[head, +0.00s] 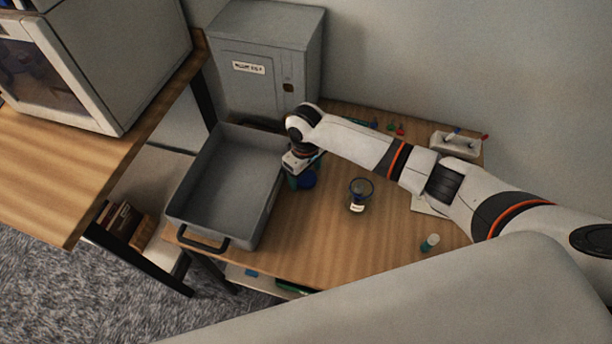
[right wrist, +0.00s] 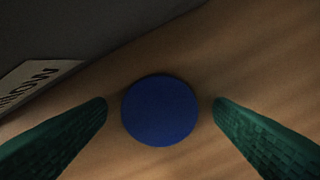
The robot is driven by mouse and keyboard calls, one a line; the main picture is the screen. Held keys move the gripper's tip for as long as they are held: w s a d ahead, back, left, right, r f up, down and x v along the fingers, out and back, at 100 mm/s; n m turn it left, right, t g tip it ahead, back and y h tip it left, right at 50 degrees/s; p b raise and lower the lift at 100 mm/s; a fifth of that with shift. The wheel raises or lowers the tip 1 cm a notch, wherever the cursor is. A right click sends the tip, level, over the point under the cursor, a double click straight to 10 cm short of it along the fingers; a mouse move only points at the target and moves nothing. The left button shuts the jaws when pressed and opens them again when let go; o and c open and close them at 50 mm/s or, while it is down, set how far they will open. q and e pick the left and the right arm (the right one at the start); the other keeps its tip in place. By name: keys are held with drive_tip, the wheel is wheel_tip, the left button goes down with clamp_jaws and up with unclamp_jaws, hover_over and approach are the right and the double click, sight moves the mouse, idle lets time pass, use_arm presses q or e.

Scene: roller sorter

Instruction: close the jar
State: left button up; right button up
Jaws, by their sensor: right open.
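The jar (head: 359,195) is clear glass with a pale label and a dark rim, and stands upright on the wooden table. A round blue lid (head: 308,181) lies flat on the table to the left of the jar, beside the grey tray. My right gripper (head: 301,183) is low over the table at the lid. In the right wrist view, the blue lid (right wrist: 160,110) sits between the two green fingers (right wrist: 162,104), with a gap on each side. The right gripper is open and holds nothing. My left gripper is not in view.
A deep grey tray (head: 180,208) stands just left of the right gripper. A grey metal cabinet (head: 262,75) is behind it. A small green-capped vial (head: 430,243) stands at the front right, and a white holder (head: 456,144) at the back right.

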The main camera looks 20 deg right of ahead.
sight(305, 177)
drive_tip(key=shift+f, duration=0.1)
drive_tip(key=c, duration=1)
drive_tip(key=shift+c, duration=0.2)
wheel_tip(305, 177, up, 10)
